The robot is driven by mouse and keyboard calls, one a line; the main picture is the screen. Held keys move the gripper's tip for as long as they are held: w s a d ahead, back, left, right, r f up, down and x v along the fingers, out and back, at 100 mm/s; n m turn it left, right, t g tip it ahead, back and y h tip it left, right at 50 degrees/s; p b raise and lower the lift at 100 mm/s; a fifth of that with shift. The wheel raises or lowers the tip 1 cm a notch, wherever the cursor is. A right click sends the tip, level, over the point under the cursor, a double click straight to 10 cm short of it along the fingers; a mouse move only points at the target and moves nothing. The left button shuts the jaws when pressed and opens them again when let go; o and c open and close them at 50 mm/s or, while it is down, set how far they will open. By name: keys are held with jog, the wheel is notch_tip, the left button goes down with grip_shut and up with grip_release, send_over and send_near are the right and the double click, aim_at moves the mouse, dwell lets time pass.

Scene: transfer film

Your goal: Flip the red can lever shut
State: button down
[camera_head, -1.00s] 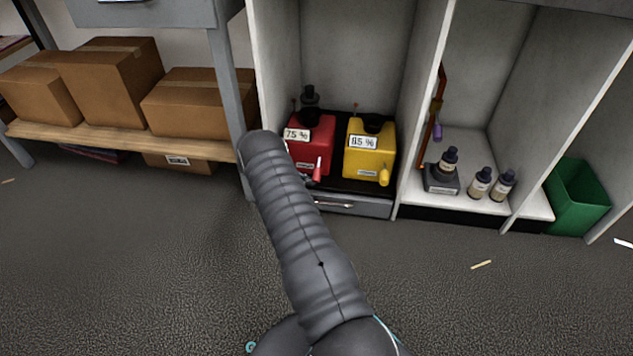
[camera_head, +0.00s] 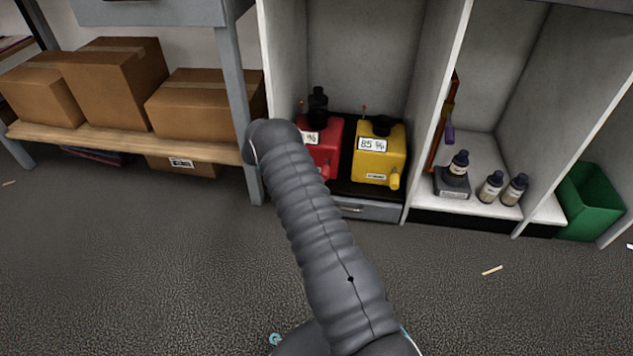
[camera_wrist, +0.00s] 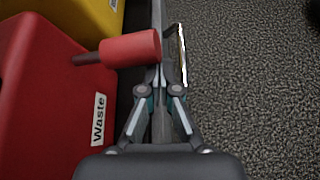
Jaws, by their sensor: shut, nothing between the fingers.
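The red can (camera_head: 328,137) stands in the shelf bay, its label partly hidden by my arm. In the wrist view the red can (camera_wrist: 42,85) fills the left side, with a "Waste" label. Its red lever (camera_wrist: 130,49) sticks out sideways from the can's front, on a dark stem. My gripper (camera_wrist: 158,78) is shut and empty, beside the can's front. Its fingers are close to the lever's free end; I cannot tell whether they touch.
A yellow can (camera_head: 379,155) stands just right of the red one. A drawer (camera_head: 362,208) with a handle lies below them. Several small bottles (camera_head: 490,187) and a green bin (camera_head: 590,202) are farther right. Cardboard boxes (camera_head: 205,105) fill the left shelf. The floor in front is open.

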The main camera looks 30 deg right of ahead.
jog(key=shift+r, duration=0.15)
dwell(0.3)
jog(key=v, duration=1.2)
jog(key=s+a+f+m+y, duration=0.2)
jog(key=s+a+f+y, duration=0.1)
jog(key=s+f, duration=0.25)
jog(key=s+a+r+m+t+y+p, duration=0.25)
jog(key=s+r, duration=0.45)
jog(key=r, duration=0.5)
jog(key=s+a+r+m+t+y+p, duration=0.1)
jog(key=s+a+r+m+t+y, duration=0.15)
jog(key=s+r, duration=0.7)
jog(key=s+a+r+m+t+y+p, duration=0.2)
jog(key=s+r+t+p, duration=0.2)
jog(key=s+r, duration=1.6)
notch_tip(320, 180, up, 3)
jog(key=shift+f+m+t+p, duration=0.1)
jog(key=shift+m+t+p, duration=0.25)
jog(key=shift+t, duration=0.85)
